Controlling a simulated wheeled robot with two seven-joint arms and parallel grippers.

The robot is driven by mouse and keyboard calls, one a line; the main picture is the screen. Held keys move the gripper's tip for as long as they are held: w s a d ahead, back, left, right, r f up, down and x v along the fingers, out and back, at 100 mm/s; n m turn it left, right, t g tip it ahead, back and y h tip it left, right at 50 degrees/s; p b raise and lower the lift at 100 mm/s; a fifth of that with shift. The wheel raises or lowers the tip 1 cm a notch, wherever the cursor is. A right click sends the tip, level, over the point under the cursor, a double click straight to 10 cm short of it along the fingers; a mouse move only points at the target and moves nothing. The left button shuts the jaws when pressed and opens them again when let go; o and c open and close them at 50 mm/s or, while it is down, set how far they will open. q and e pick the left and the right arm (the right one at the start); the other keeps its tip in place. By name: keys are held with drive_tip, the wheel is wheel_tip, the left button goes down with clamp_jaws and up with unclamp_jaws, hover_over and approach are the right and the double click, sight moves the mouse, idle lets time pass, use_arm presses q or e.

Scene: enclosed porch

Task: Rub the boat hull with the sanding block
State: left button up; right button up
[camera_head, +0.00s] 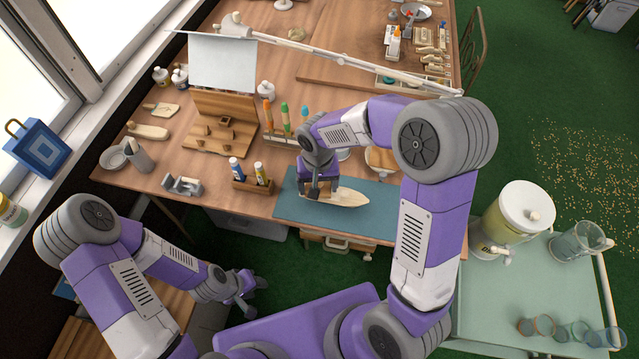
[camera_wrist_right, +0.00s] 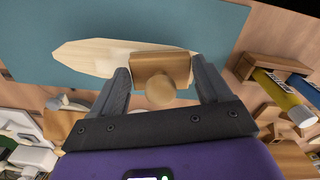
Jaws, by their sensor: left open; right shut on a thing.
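The pale wooden boat hull (camera_head: 345,197) lies on a blue-grey mat (camera_head: 290,208) at the front of the wooden table, its pointed end to the right. It also shows in the right wrist view (camera_wrist_right: 95,58). My right gripper (camera_head: 317,190) is over the hull's left, blunt end, shut on the wooden sanding block (camera_wrist_right: 160,68) with a round knob. The block overlaps the hull in the wrist view; its underside contact is hidden. In the head view the gripper mostly hides the block. My left gripper (camera_head: 246,298) is open and empty, low beside the table's front edge.
A wooden rack with tubes (camera_head: 252,182) stands just left of the mat. A green cart (camera_head: 500,300) with a drink dispenser (camera_head: 512,220) is at the right. The mat's right part is clear.

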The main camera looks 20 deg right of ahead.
drive_tip(key=shift+r+p, duration=1.95)
drive_tip(key=shift+r, duration=0.55)
